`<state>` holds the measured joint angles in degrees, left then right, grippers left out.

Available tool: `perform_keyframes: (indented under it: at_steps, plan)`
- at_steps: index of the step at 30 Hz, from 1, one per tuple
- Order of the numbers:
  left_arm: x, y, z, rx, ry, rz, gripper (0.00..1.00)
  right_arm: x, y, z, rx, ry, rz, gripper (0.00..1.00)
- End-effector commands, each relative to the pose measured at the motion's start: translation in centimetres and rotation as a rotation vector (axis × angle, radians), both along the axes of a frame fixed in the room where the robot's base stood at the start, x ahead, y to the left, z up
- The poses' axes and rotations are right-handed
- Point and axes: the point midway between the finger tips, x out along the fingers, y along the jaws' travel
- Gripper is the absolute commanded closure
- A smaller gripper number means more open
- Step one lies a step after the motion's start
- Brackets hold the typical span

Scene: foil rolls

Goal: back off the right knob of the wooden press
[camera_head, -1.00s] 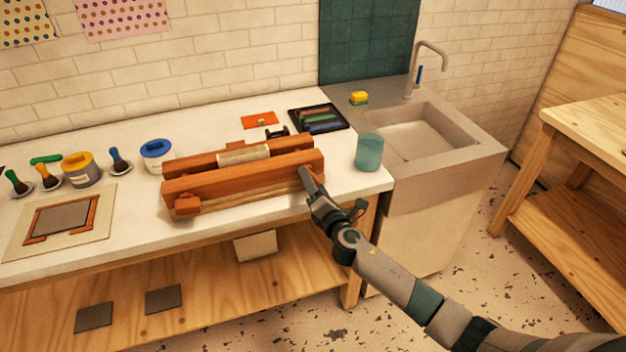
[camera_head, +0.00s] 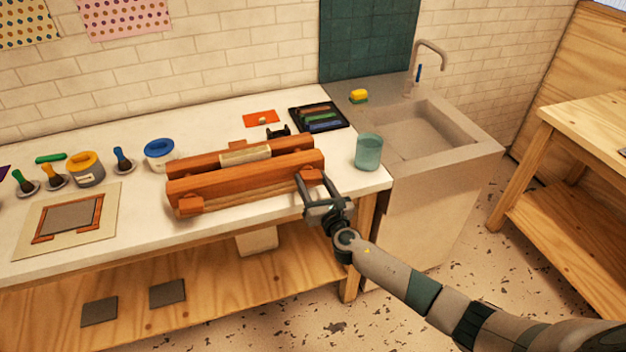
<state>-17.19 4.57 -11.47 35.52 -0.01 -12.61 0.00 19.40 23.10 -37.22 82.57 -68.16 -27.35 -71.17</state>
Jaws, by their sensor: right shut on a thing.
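The wooden press (camera_head: 245,183) lies on the white worktop, with two long reddish-brown bars and a pale roll (camera_head: 245,154) between them. Its left knob (camera_head: 189,205) sticks out at the front left. Its right knob (camera_head: 311,175) is at the front right end. My right gripper (camera_head: 311,181) comes in from the lower right, with its fingers on either side of the right knob, shut on it. The fingers partly cover the knob. My left gripper is not in view.
A teal glass (camera_head: 368,152) stands close to the right of the press, near the sink (camera_head: 430,130). A black tray (camera_head: 319,117) and an orange card (camera_head: 261,118) lie behind. A framed screen (camera_head: 68,218) and pots (camera_head: 87,168) are at the left.

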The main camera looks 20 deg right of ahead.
Motion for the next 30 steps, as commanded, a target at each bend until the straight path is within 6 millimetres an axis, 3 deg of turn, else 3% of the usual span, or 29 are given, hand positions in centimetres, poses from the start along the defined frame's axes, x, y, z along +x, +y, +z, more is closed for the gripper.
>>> perform_keyframes:
  at_steps: [1,16,17,18,30]
  plan:
    - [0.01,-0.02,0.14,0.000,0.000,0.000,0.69,0.32,-0.24,0.66,-0.013,-0.009,-0.005,0.70]
    - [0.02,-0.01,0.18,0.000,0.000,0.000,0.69,0.33,-0.30,0.58,-0.034,-0.010,-0.006,0.70]
    - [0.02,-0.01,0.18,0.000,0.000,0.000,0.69,0.34,-0.30,0.59,-0.034,-0.010,-0.006,0.41]
    - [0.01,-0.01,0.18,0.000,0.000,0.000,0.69,0.32,-0.28,0.57,-0.034,-0.010,-0.006,0.31]
    - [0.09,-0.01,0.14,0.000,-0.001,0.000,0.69,-0.09,-0.10,0.08,-0.033,-0.004,-0.001,0.30]
